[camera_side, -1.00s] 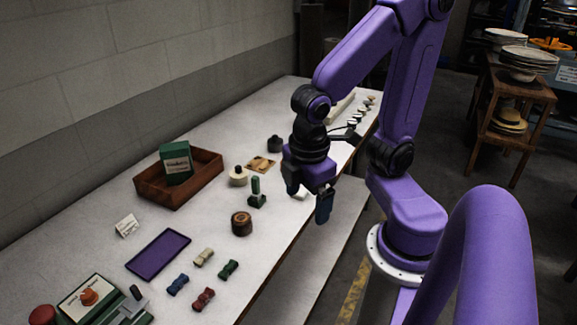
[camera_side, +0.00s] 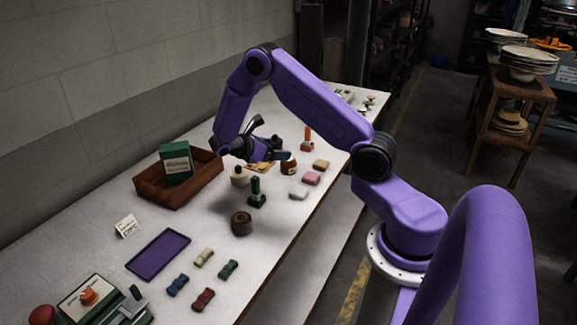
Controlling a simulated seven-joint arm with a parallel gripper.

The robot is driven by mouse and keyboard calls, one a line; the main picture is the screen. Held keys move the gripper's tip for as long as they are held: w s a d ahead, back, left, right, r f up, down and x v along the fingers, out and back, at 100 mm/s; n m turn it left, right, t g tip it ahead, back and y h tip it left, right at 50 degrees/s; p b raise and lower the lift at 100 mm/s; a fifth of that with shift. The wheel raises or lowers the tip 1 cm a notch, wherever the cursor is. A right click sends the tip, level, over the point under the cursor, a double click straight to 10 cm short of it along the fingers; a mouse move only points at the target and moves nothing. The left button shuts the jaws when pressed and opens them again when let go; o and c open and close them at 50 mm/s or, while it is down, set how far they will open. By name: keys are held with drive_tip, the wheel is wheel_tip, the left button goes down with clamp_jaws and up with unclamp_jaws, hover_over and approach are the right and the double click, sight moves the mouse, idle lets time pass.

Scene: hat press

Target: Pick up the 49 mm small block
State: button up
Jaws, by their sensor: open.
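Several small round blocks stand on the white table, and I cannot tell by sight which is 49 mm. A dark brown round block (camera_side: 241,224) stands near the table's front edge. A cream round block with a knob (camera_side: 239,178) stands beside the wooden tray. A brown round block (camera_side: 289,167) stands farther back to the right. My gripper (camera_side: 257,156) is open and seems empty, just above and behind the cream block. It looks apart from the blocks. It partly hides a flat tan piece behind it.
A wooden tray (camera_side: 147,190) holds a green box (camera_side: 176,163). A green stamp (camera_side: 256,193) stands close to the cream block. Pink (camera_side: 311,178) and white (camera_side: 299,192) pads lie to the right. A purple tray (camera_side: 158,255) and several small bow-shaped pieces lie in front.

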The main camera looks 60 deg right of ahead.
sight(282, 167)
drive_tip(key=shift+g, duration=0.3)
drive_tip(key=shift+d+f, duration=0.4)
drive_tip(key=shift+f, duration=0.5)
drive_tip(key=shift+d+f, duration=0.45)
drive_tip(key=shift+f, duration=0.4)
drive_tip(key=shift+d+f, duration=0.4)
drive_tip(key=shift+f, duration=0.5)
wheel_tip(282, 167, down, 3)
drive_tip(key=shift+s+d+f, duration=0.1)
drive_tip(key=shift+d+f, duration=0.05)
drive_tip(key=shift+s+d+f, duration=0.15)
drive_tip(key=shift+s+d, duration=0.1)
drive_tip(key=shift+d, duration=0.35)
drive_tip(key=shift+s+d+f, duration=0.15)
drive_tip(key=shift+d+f, duration=0.1)
drive_tip(key=shift+d, duration=0.3)
drive_tip(key=c, duration=1.2)
